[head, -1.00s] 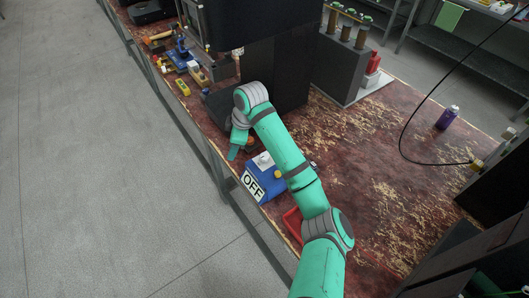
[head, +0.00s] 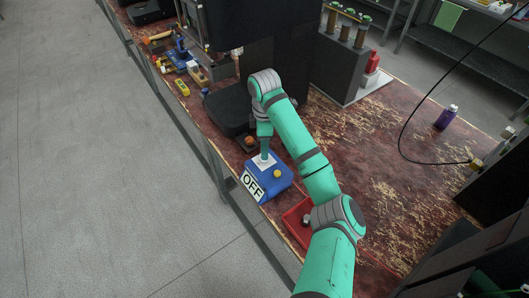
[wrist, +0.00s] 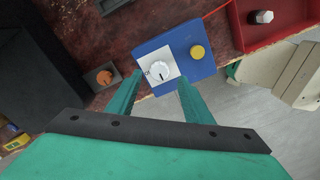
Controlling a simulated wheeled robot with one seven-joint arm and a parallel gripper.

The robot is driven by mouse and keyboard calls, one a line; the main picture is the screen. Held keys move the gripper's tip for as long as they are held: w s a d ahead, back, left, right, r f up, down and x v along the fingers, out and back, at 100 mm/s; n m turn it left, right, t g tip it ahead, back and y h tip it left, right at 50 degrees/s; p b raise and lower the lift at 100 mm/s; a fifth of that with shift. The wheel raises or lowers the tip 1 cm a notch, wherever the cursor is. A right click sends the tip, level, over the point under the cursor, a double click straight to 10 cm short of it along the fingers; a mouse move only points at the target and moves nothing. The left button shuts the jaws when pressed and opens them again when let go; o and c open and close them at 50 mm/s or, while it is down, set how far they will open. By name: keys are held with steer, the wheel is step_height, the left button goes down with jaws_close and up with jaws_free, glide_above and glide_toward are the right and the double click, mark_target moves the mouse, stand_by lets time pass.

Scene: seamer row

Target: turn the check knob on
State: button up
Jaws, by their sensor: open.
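A blue box (head: 270,183) with an OFF label on its front stands at the table's near edge. In the wrist view, a white knob (wrist: 158,71) with a dark pointer line sits on a white plate on the blue box (wrist: 200,62). A yellow button (wrist: 197,51) is beside the plate. My gripper (wrist: 158,92) is open, its two green fingers pointing toward the box, one to each side of the knob in the picture. I cannot tell whether they touch it. In the head view, my gripper (head: 264,150) is over the white plate and hides the knob.
An orange knob on a dark base (wrist: 104,78) is close by to the left. A red tray (head: 290,226) holding a small grey piece lies to the right of the box. A black machine (head: 272,75) stands behind. The worn table to the right (head: 370,165) is mostly clear.

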step_height(320, 180, down, 3)
steer(key=shift+f, duration=0.2)
steer(key=shift+w+f, duration=0.15)
steer(key=shift+f, duration=0.3)
steer(key=shift+a, duration=0.15)
steer(key=c, duration=0.8)
steer(key=shift+c, duration=1.1)
